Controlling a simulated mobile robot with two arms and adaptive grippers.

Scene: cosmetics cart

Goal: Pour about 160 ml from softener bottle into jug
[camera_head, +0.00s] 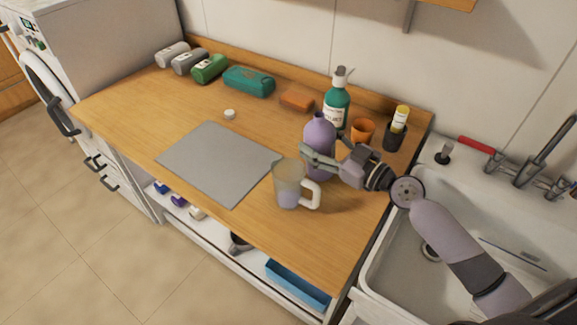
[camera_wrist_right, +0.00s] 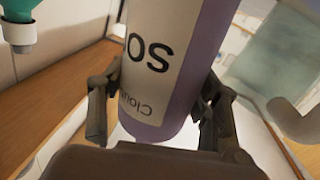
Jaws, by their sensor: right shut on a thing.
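The softener bottle (camera_head: 319,134) is lavender and looks close to upright, just behind and right of the jug. Its white label with dark lettering shows in the right wrist view (camera_wrist_right: 160,50). My right gripper (camera_head: 322,160) is shut around the bottle's body, with a finger on each side of it. I cannot tell whether the bottle's base touches the counter. The jug (camera_head: 287,180) is translucent with a pale handle on its right. Its lower part looks pale lavender; the exact level is unclear. It also shows blurred in the right wrist view (camera_wrist_right: 262,75). My left gripper is out of view.
A grey mat (camera_head: 215,160) lies left of the jug, with a small white cap (camera_head: 229,114) behind it. A green pump bottle (camera_head: 336,105), an orange cup (camera_head: 362,130) and a dark holder (camera_head: 394,136) stand behind the softener bottle. A sink (camera_head: 400,250) lies right.

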